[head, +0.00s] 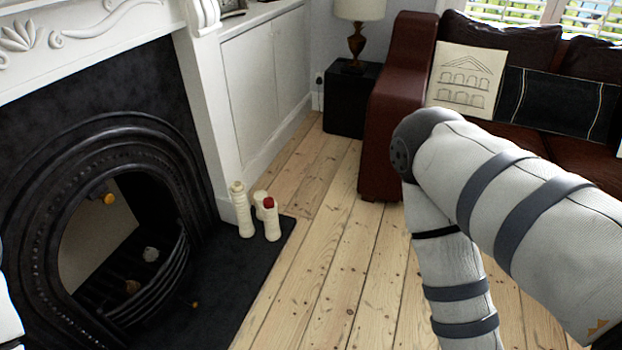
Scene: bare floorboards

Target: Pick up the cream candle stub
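Three cream objects stand close together on the dark hearth, at its far right corner beside the white fireplace surround. The shortest, the cream candle stub as far as I can tell (259,201), is behind and partly hidden by the other two. A taller cream bottle-like object (243,212) stands to its left. A cream one with a red top (272,221) stands in front to its right. My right arm comes in from the right and bends downward, its gripper outside the picture. Only a sliver of my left arm shows at the left edge; its gripper is out of view.
The black fireplace (115,140) with its grate fills the left. The dark hearth (225,275) lies in front. Bare floorboards (325,250) are clear to the right. A red-brown sofa (395,100) and a black side table (345,100) with a lamp (357,42) stand behind.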

